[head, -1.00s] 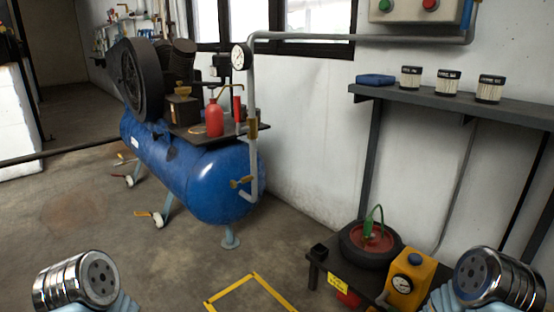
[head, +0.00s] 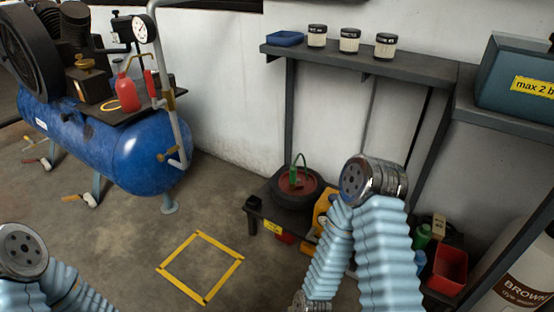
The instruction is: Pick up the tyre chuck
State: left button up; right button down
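A small tyre (head: 292,190) with a red hub lies on a low dark stand (head: 262,212) against the wall. On its hub stands a green piece with a thin curved hose (head: 296,173); it may be the tyre chuck, but it is too small to tell. A yellow unit (head: 321,208) beside the tyre is mostly hidden behind my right arm. My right arm's blue bellows and metal joint show at the middle right, bent downward. My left arm's joint shows at the lower left edge. Neither gripper's fingers are in view.
A blue compressor tank (head: 150,150) stands at left. A wall shelf (head: 370,62) holds several jars. A yellow square (head: 203,235) marks clear floor. A red bin (head: 447,270) and a large white container (head: 520,275) stand at right.

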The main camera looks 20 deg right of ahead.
aim_at(293, 170)
jog(key=i+z, duration=0.3)
jog(key=i, duration=0.9)
jog(key=z, duration=1.3)
